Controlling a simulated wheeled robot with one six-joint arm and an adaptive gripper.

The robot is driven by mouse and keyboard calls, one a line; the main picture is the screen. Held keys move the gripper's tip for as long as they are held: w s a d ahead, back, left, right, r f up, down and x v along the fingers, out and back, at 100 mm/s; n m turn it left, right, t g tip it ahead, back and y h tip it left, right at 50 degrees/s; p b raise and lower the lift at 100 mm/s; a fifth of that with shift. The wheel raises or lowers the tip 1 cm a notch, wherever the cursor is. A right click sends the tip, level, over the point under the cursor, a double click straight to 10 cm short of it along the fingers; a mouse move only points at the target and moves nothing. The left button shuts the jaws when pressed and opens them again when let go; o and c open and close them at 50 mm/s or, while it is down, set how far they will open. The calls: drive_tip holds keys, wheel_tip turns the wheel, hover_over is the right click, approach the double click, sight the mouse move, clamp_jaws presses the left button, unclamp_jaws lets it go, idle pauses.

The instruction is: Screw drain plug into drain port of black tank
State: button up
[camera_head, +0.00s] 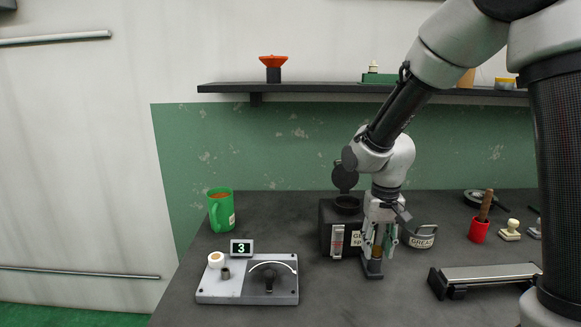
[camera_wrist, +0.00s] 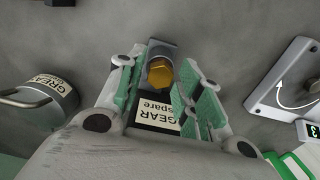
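The black tank (camera_head: 329,218) stands on the dark bench with its round lid (camera_head: 344,177) raised. Its "GEAR spare" label (camera_wrist: 158,110) shows between my fingers in the wrist view. A brass hex-headed drain plug (camera_wrist: 160,71) sits at a small grey block (camera_wrist: 164,50) in front of the tank. That block (camera_head: 373,268) shows below my fingers in the head view. My gripper (camera_head: 378,246) points down beside the tank. Its green-padded fingers (camera_wrist: 161,78) stand apart on either side of the plug, with visible gaps. The drain port and any threads are hidden.
A labelled grease can (camera_head: 421,238) stands close right of my gripper. A control panel (camera_head: 230,291) with a dial and a display reading 3 lies left, below a green mug (camera_head: 221,211). A red cup (camera_head: 479,231) and a long metal-topped block (camera_head: 487,276) are right.

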drive_tip(key=shift+c, duration=0.4)
drive_tip(key=c, duration=0.7)
clamp_jaws()
drive_tip(key=m, duration=0.5)
drive_tip(key=m, duration=0.5)
drive_tip(key=shift+m, duration=0.6)
drive_tip(key=m, duration=0.3)
drive_tip(key=shift+m, duration=0.4)
